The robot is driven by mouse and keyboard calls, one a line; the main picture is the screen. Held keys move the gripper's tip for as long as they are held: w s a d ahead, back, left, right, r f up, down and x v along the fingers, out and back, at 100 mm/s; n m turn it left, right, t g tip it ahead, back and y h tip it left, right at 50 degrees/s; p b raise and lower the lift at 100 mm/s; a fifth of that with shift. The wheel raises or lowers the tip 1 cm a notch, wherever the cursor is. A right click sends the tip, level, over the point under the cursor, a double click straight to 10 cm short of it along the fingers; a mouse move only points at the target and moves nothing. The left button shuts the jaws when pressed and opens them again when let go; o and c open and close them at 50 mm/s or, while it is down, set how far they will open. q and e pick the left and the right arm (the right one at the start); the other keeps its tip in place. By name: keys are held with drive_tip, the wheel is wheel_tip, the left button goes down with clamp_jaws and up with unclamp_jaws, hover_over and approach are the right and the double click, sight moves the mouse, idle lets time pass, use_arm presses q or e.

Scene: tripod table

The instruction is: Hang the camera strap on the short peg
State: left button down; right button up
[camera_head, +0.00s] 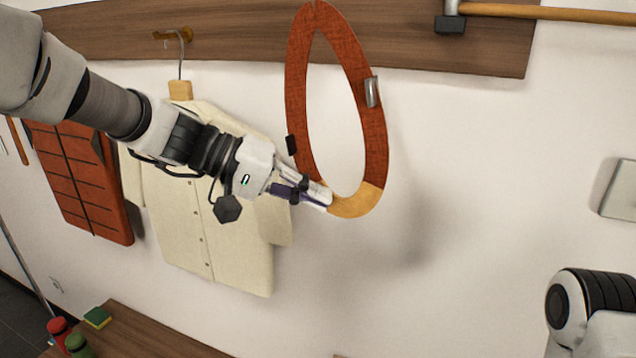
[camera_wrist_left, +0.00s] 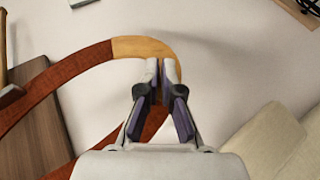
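The camera strap (camera_head: 372,130) is a long red-brown loop with a tan section (camera_head: 357,203) at its lower end and a metal buckle on its right side. My left gripper (camera_head: 325,196) is at the tan section, with its fingers closed on the band. In the left wrist view, the fingertips (camera_wrist_left: 163,68) pinch the strap (camera_wrist_left: 142,46) near its tan bend. The loop rises above the gripper, and its top overlaps the wooden board at the picture's top edge. I cannot make out the short peg or whether the strap touches it. My right gripper is out of view.
The wooden board (camera_head: 240,30) carries a hammer (camera_head: 450,22) at right and a hook (camera_head: 172,36) with a cream shirt (camera_head: 210,215) on a hanger. A red quilted item (camera_head: 80,180) hangs at left.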

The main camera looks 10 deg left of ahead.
sight(312, 177)
use_arm(q)
drive_tip(key=shift+s+d+r+p, duration=0.1)
drive_tip(key=shift+s+r+p, duration=0.2)
drive_tip(key=shift+s+r, duration=0.4)
drive_tip(key=shift+w+f, duration=0.2)
drive_tip(key=w, duration=0.1)
drive_tip(key=w+f+p, duration=0.1)
drive_tip(key=w, duration=0.1)
drive_tip(key=shift+w+d, duration=0.2)
drive_tip(key=shift+w, duration=0.05)
drive_tip(key=shift+w+d+r+p, duration=0.1)
drive_tip(key=shift+w+r+p, duration=0.1)
drive_tip(key=shift+p, duration=0.3)
drive_tip(key=shift+w, duration=0.2)
drive_tip(key=w, duration=0.1)
drive_tip(key=w+f, duration=0.1)
drive_tip(key=w, duration=0.1)
drive_tip(key=w+d+p, duration=0.1)
drive_tip(key=w, duration=0.1)
drive_tip(key=shift+f, duration=0.35)
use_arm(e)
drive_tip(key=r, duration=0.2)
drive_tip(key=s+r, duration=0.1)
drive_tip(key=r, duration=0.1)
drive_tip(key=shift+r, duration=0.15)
